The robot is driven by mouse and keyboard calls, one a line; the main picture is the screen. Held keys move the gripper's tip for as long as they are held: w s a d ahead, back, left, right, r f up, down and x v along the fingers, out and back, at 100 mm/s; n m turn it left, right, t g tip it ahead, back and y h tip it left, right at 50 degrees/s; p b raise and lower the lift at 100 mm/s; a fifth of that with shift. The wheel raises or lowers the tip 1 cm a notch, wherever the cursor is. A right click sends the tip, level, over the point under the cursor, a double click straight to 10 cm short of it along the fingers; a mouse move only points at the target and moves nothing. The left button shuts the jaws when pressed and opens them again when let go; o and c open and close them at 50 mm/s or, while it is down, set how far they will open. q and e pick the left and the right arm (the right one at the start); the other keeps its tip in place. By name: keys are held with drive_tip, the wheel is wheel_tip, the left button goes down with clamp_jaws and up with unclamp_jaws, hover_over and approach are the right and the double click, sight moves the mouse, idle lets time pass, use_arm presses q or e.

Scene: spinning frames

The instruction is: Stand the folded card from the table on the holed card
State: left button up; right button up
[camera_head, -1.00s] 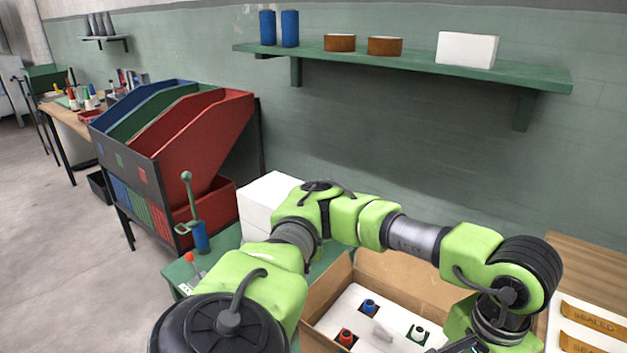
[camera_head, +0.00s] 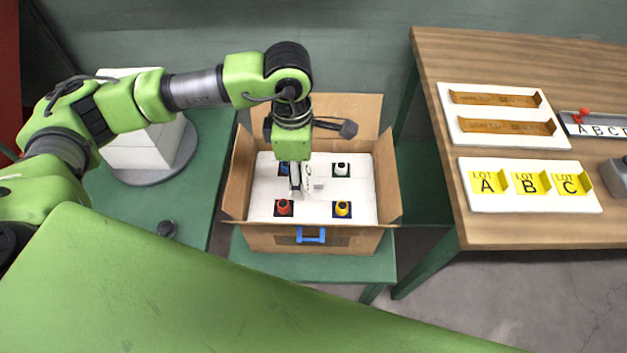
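Three yellow folded cards lettered LOT A (camera_head: 487,183), LOT B (camera_head: 531,183) and LOT C (camera_head: 573,185) stand on a white board on the wooden table at right. The white holed card (camera_head: 313,212) lies inside the open cardboard box (camera_head: 268,238). Blue, white, red and yellow spools show in its square holes. My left gripper (camera_head: 296,187) points down over the card, left of its middle, beside a small pale tab (camera_head: 318,186). Its fingers are too small and overlapped to tell whether they are open or hold anything. My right gripper is out of view.
Two brown folded strips (camera_head: 505,126) stand on another white board behind the yellow cards. A tray lettered A B C D (camera_head: 592,126) and a grey device (camera_head: 616,175) are at right. The box flaps stand open. A white block (camera_head: 145,150) stands left of the box.

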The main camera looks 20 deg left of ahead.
use_arm(q)
wheel_tip(320, 180, down, 6)
drive_tip(key=w+d+n, duration=0.2)
drive_tip(key=n, duration=1.2)
drive_tip(key=n+p, duration=0.2)
drive_tip(key=n, duration=0.2)
hover_over(313, 212)
wheel_tip(313, 212, down, 7)
drive_tip(key=shift+s+f, duration=0.1)
drive_tip(key=shift+f, duration=0.1)
wheel_tip(313, 212, down, 4)
drive_tip(key=shift+f, duration=0.25)
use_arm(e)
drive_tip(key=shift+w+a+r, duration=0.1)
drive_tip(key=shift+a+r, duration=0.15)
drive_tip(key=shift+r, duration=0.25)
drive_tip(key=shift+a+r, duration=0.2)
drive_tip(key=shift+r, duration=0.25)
use_arm(q)
drive_tip(key=shift+f+b, duration=0.2)
drive_tip(key=shift+b, duration=0.1)
drive_tip(key=o, duration=0.8)
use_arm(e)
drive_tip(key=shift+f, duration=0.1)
